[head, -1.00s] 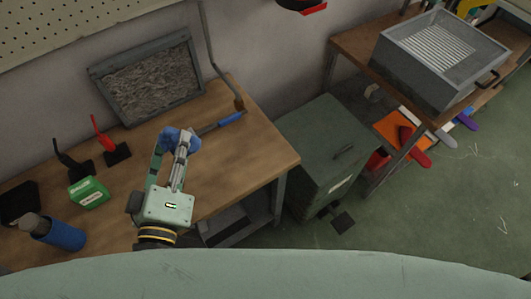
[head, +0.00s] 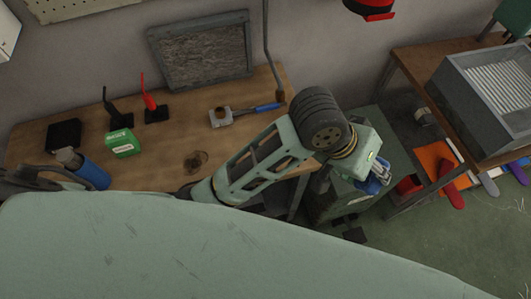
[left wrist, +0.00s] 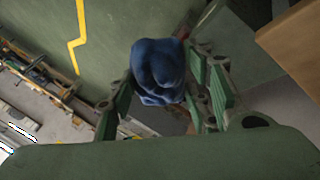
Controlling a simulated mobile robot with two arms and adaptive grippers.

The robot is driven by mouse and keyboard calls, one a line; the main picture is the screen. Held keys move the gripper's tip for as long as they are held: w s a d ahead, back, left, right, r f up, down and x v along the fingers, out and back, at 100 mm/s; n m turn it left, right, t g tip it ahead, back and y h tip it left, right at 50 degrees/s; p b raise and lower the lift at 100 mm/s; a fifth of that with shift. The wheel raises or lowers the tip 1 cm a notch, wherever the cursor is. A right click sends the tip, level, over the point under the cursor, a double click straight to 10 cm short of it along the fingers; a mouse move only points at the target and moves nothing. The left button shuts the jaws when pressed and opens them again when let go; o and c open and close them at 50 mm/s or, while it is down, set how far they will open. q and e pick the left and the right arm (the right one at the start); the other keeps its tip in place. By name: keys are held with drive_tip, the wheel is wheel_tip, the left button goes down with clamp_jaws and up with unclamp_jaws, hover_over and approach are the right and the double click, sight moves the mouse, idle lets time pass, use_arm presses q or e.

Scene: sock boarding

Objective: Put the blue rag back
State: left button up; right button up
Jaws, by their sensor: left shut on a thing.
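The blue rag (left wrist: 157,70) is a bunched dark blue cloth between the fingers of my left gripper (left wrist: 165,100) in the left wrist view. In the head view, the rag (head: 372,187) shows only in part at the end of my left gripper (head: 380,172). The gripper is shut on it, above the right end of the green cabinet (head: 345,200) beside the workbench. My arm hides part of the cabinet and bench. My right gripper is not in view.
The wooden workbench (head: 60,130) holds a blue-handled hammer (head: 245,112), a green box (head: 122,143), a blue cylinder (head: 92,173) and a grey-framed panel (head: 203,52). A second bench at right bears a grey metal box (head: 475,105). Coloured items lie on the floor below it.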

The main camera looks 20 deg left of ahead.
sight(351, 184)
use_arm(q)
drive_tip(key=f+m+y, duration=0.1)
drive_tip(key=s+a+f+m+g+y, duration=0.2)
drive_tip(key=f+m, duration=0.1)
drive_tip(key=shift+a, duration=0.15)
drive_tip(key=w+a+f+m+y+p, duration=0.15)
drive_tip(key=a+m+y, duration=0.25)
drive_tip(key=a, duration=1)
drive_tip(key=w+a+f, duration=0.2)
drive_tip(key=w+a+f+p, duration=0.1)
drive_tip(key=w+a+f, duration=0.1)
drive_tip(key=a, duration=0.1)
drive_tip(key=w+a+f, duration=0.2)
drive_tip(key=w+a, duration=0.1)
drive_tip(key=shift+w+a+f+p, duration=0.1)
drive_tip(key=shift+a+f+p, duration=0.15)
drive_tip(key=shift+f+p, duration=0.15)
drive_tip(key=shift+w+a+f, duration=0.25)
drive_tip(key=shift+a+f, duration=0.05)
drive_tip(key=shift+f, duration=0.15)
drive_tip(key=shift+f+p, duration=0.55)
drive_tip(key=shift+f, duration=1.35)
drive_tip(key=o, duration=1.1)
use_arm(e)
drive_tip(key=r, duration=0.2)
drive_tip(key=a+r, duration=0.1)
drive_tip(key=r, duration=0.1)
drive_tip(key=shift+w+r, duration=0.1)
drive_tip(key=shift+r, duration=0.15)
